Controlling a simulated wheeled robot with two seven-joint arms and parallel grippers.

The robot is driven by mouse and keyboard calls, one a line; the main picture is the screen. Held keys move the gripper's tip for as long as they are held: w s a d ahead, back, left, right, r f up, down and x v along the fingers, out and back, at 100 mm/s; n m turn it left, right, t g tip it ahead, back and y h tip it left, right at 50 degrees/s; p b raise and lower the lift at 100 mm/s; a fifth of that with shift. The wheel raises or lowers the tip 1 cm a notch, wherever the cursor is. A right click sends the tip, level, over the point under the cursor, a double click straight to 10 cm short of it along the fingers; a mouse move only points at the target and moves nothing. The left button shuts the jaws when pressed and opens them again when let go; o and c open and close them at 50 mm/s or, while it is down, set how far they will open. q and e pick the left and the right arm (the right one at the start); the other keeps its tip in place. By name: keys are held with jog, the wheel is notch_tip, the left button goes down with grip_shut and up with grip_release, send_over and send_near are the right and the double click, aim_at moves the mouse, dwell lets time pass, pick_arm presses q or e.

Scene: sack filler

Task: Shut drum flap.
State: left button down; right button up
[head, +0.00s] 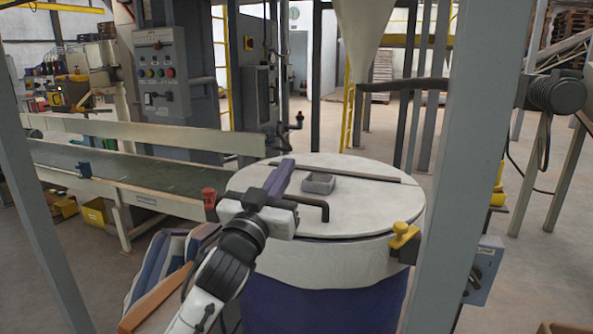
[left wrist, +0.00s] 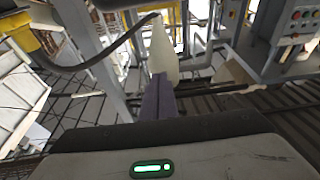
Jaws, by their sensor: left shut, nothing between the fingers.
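The drum (head: 330,262) stands in front of me, with a pale band around its top and a dark blue body. Its round pale top (head: 385,210) carries a dark bar across the far part and a small grey block. The front part, the flap (head: 350,218), lies flat or nearly flat; a thin dark line shows under its front right edge. A dark bent handle (head: 312,203) is partly behind my left gripper (head: 284,168), whose purple fingers are together and empty over the drum top. They also show in the left wrist view (left wrist: 160,97). My right gripper is out of view.
A yellow knob (head: 402,232) and a red knob (head: 208,196) sit at the drum's rim. A pale funnel (head: 362,35) hangs behind it. A grey post (head: 465,130) stands close on the right, a conveyor (head: 110,175) on the left.

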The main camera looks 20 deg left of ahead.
pick_arm(q)
jog(key=w, duration=0.4)
jog(key=w+f, duration=0.1)
jog(key=w, duration=0.1)
jog(key=shift+w+d, duration=0.2)
jog(key=shift+w, duration=0.15)
jog(key=shift+f+b, duration=0.3)
jog(key=shift+f, duration=0.25)
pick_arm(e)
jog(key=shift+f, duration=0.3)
pick_arm(q)
jog(key=shift+f, duration=0.1)
